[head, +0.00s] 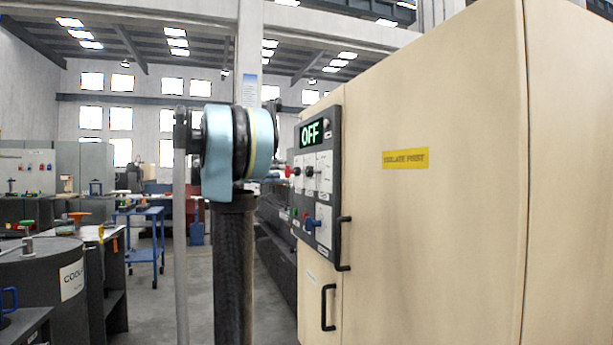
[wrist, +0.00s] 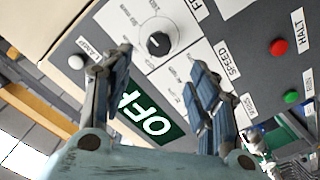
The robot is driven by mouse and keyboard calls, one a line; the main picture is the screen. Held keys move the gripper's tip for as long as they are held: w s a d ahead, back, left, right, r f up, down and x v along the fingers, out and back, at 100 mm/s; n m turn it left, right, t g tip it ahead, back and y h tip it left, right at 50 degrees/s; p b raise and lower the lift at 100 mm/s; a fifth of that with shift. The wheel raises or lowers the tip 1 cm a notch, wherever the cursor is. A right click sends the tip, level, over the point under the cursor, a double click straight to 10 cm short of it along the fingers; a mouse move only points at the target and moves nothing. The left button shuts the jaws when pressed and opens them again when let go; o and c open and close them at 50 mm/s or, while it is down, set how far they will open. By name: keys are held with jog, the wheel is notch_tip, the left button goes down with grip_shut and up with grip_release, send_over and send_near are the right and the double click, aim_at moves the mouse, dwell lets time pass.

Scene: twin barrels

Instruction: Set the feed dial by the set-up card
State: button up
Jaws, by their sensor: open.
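The control panel (head: 331,190) is on the side of a beige cabinet, with a green OFF display (head: 311,133) at its top. The display also shows in the wrist view (wrist: 152,124), partly hidden by my fingers. A black dial (wrist: 158,43) on a round white scale shows in the wrist view, its name not readable. My gripper (wrist: 160,50) is open and empty, its fingertips on either side of that dial in the picture. I cannot tell whether they touch the panel. Small dark knobs (head: 310,171) show on the panel in the head view. I cannot make out a set-up card.
The wrist view shows a red HALT button (wrist: 278,47), a green button (wrist: 291,97) and a SPEED label (wrist: 229,57). A dark barrel (head: 45,270) and blue trolley (head: 147,240) stand left.

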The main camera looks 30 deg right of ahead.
aim_at(306, 171)
jog(key=x, duration=1.2)
jog(key=shift+s+d, duration=0.15)
jog(key=shift+d, duration=0.15)
jog(key=c, duration=1.1)
